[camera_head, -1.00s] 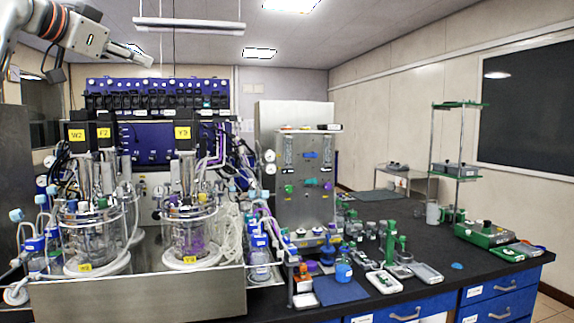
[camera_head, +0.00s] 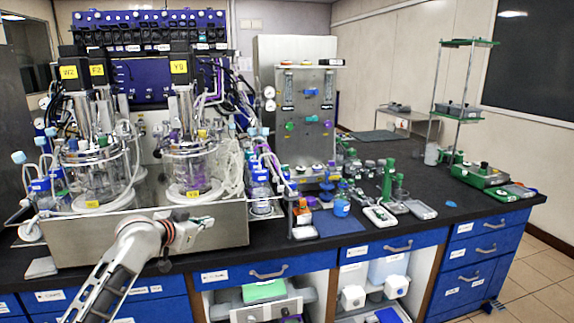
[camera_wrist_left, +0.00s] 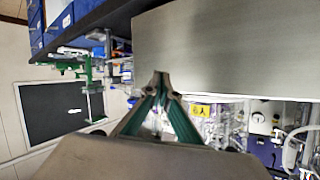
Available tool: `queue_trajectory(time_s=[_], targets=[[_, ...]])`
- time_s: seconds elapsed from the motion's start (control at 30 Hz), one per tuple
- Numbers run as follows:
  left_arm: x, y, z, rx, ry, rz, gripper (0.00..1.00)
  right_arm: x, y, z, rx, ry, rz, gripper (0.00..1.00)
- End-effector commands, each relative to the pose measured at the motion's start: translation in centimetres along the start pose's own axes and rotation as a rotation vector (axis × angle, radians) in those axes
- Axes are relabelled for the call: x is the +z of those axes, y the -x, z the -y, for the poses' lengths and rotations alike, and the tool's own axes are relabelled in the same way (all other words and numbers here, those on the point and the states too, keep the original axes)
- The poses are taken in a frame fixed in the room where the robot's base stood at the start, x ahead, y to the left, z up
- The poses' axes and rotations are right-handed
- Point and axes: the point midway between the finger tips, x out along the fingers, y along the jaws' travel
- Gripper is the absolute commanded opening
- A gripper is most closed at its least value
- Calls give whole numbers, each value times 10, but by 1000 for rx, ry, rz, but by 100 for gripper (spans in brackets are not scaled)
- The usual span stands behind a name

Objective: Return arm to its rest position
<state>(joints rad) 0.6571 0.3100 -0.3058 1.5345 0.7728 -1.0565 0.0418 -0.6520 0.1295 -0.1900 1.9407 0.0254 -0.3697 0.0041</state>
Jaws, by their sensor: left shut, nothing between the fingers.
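My left arm (camera_head: 110,270) comes in from the lower left in the head view, in front of the steel tray (camera_head: 100,235). My left gripper (camera_head: 208,222) points right, close to the tray's front wall; the picture does not show whether they touch. In the left wrist view the gripper (camera_wrist_left: 160,80) has its green-sided fingers meeting at the tips, shut and empty. The tray's plain steel wall (camera_wrist_left: 225,50) fills the upper right there. My right gripper is not in view.
Two glass bioreactor vessels (camera_head: 95,170) (camera_head: 192,165) stand in the tray. Blue drawers (camera_head: 270,270) lie below the black bench top (camera_head: 285,245). Small bottles, a blue mat (camera_head: 338,222) and handheld devices (camera_head: 380,216) sit to the right. The tiled floor at far right is clear.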

Motion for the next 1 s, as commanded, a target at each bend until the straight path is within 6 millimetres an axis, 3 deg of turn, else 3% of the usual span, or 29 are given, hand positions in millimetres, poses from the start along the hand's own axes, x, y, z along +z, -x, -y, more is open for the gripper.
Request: queue_trajectory(time_s=[0.03, 0.1, 0.27, 0.5, 0.8, 1.0], targets=[[35, -2, -19, 7, 14, 17, 0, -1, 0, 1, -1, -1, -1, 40], [73, -1, -39, 7, 28, 30, 0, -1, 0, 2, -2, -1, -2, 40], [157, 12, -86, 5, 58, 60, 0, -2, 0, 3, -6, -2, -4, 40], [267, 59, -155, -3, 97, 103, 0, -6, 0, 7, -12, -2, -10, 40], [372, 153, -233, -17, 133, 157, 0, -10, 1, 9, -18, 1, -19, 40], [410, 213, -267, -27, 142, 186, 0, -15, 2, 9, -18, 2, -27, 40]])
